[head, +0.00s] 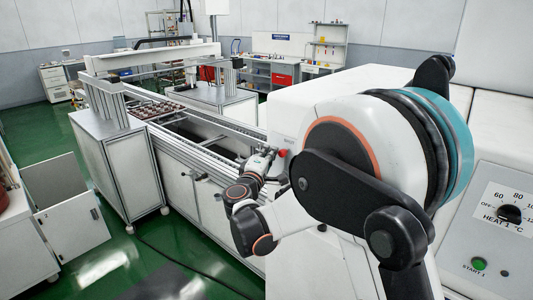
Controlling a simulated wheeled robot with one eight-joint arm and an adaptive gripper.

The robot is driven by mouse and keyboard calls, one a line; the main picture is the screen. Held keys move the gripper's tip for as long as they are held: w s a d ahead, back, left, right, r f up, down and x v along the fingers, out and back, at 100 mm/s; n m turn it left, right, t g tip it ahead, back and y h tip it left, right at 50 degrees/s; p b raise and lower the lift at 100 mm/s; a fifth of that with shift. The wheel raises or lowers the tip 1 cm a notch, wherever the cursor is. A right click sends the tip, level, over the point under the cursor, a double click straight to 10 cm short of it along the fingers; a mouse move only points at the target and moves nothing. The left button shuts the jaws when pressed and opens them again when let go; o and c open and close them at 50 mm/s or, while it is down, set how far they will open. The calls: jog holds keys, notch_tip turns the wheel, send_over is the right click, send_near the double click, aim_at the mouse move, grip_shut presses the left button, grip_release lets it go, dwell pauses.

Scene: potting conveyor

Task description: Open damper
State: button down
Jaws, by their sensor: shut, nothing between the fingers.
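I cannot make out a damper in the head view. My gripper (268,154) is at the end of my arm, close to the white machine housing (320,88) and the conveyor's side. It is shut with nothing held. A red round button (283,153) on the machine's end face shows just right of the gripper; I cannot tell whether they touch. My large arm joints hide much of the machine's front.
The conveyor (205,153) runs away to the upper left, with a dark tray of pots (157,109) on it. A heat dial (509,213) and a green start button (479,264) are at right. A cabinet door (73,228) stands open at left.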

jog(key=shift+s+d+m+b, duration=0.25)
jog(key=shift+d+m+b, duration=0.1)
jog(key=shift+m, duration=0.15)
jog(key=s+d+f+m+t+h+b, duration=0.1)
jog(key=s+d+f+m+h+b, duration=0.2)
jog(key=m, duration=1)
jog(key=shift+s+d+f+h+b, duration=0.35)
jog(key=shift+s+d+h+b, duration=1.25)
jog(key=shift+d+b, duration=0.95)
jog(key=shift+s, duration=0.1)
notch_tip(320, 180, up, 5)
jog(key=a+p, duration=0.1)
jog(key=p, duration=0.2)
jog(key=f+v, duration=0.1)
jog(key=v, duration=0.9)
jog(key=shift+w+f+p, duration=0.3)
jog(key=shift+w+p, duration=0.05)
jog(key=shift+p, duration=0.1)
jog(key=shift+a+t+y, duration=0.1)
jog(key=shift+t+y, duration=0.2)
